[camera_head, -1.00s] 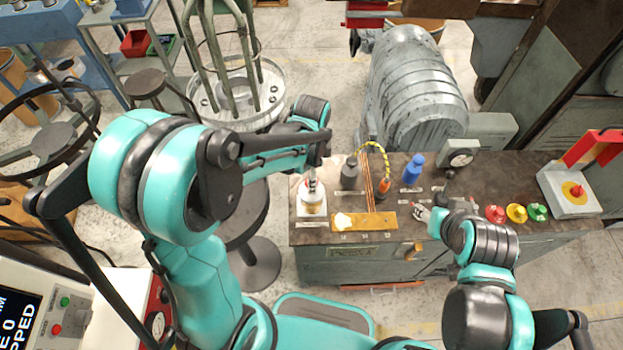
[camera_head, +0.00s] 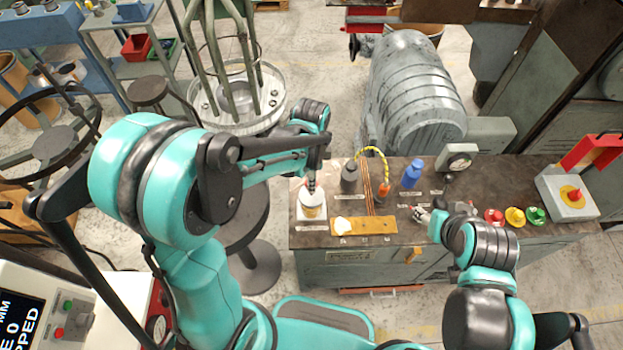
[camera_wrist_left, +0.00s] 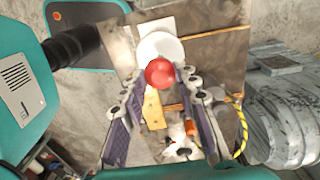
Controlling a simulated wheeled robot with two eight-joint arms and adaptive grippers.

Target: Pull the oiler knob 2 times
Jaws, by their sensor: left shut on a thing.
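The oiler (camera_head: 312,206) is a white and pale amber cup on a white base at the left end of the workbench. Its red ball knob (camera_wrist_left: 160,73) shows clearly in the left wrist view, above a white disc-shaped top. My left gripper (camera_head: 312,184) comes down onto the oiler from above. Its fingers (camera_wrist_left: 162,82) are shut on the knob, one on each side of it. In the head view the fingers hide most of the knob. My right gripper (camera_head: 420,214) is over the middle of the bench; its fingers are too small to read.
Red, yellow and green buttons (camera_head: 515,217) stand to the right, beside an emergency stop box (camera_head: 568,195).

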